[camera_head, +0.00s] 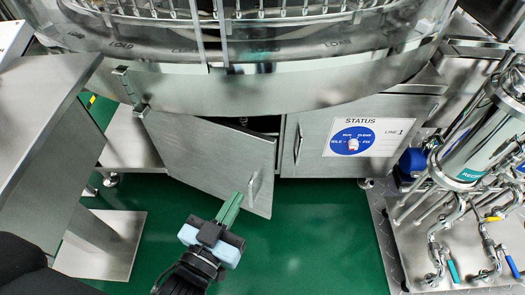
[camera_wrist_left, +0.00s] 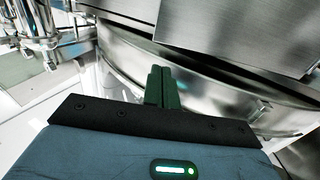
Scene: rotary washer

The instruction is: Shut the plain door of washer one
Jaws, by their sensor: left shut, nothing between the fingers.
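The plain grey steel door (camera_head: 205,150) of the washer stands ajar below the round glass-walled top in the head view. Its right edge is swung outward, and a dark gap shows along its top right. A small vertical bar handle (camera_head: 254,186) is near its free edge. My left gripper (camera_head: 238,197) is shut and empty, its green fingers pointing at the door's lower right part, just left of the handle. I cannot tell whether the fingertips touch the door. The shut fingers (camera_wrist_left: 163,70) also show in the left wrist view. My right gripper is not in view.
A shut door with a STATUS label and blue dial (camera_head: 354,141) is to the right. A steel table (camera_head: 45,120) stands at the left. Pipes and a cylindrical tank (camera_head: 480,130) stand at the right. Green floor (camera_head: 310,230) in front is clear.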

